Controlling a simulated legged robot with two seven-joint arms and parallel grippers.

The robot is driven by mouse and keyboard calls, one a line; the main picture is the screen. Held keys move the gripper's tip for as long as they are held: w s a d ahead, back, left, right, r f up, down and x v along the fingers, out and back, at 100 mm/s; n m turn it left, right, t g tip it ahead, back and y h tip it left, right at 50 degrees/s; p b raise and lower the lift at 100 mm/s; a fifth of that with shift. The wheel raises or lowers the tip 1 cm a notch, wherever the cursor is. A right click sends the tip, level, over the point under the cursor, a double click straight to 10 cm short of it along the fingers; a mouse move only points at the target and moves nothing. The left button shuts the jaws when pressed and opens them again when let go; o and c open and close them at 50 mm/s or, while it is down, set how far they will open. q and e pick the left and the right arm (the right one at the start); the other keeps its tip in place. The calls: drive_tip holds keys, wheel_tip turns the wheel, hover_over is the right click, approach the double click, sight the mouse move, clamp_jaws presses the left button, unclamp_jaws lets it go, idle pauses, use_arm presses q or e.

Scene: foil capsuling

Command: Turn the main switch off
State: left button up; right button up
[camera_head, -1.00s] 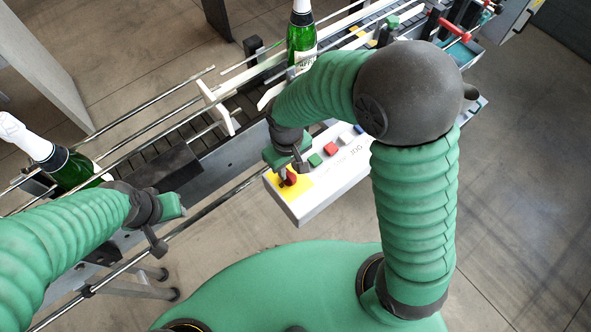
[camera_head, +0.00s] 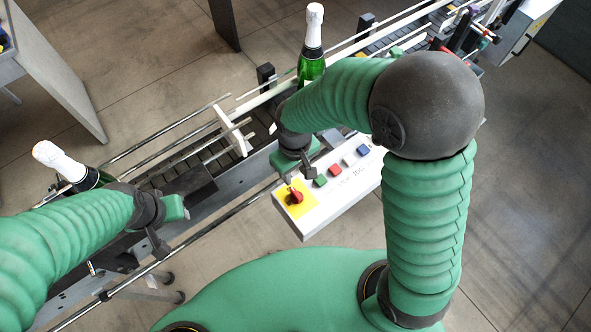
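The main switch (camera_head: 296,197) is a red rotary knob on a yellow square at the left end of the white control box (camera_head: 335,205). My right gripper (camera_head: 299,178) hangs just above the knob, at the box's left end. Its fingers are small and partly hidden by its own body, so I cannot tell whether they are open or shut. It looks close to the knob, but contact cannot be made out. My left gripper (camera_head: 172,228) is over the conveyor's front rail at the left, away from the box; its fingers are not clear.
Green, red and blue buttons (camera_head: 335,170) sit on the box right of the knob. A conveyor (camera_head: 215,150) with metal rails runs diagonally behind it. A grey table (camera_head: 60,75) is at upper left.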

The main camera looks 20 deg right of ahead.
wheel_tip(320, 180, up, 10)
drive_tip(key=p, duration=0.8)
drive_tip(key=shift+f, duration=0.25)
wheel_tip(320, 180, up, 17)
drive_tip(key=b, duration=0.1)
drive_tip(key=shift+f, duration=0.15)
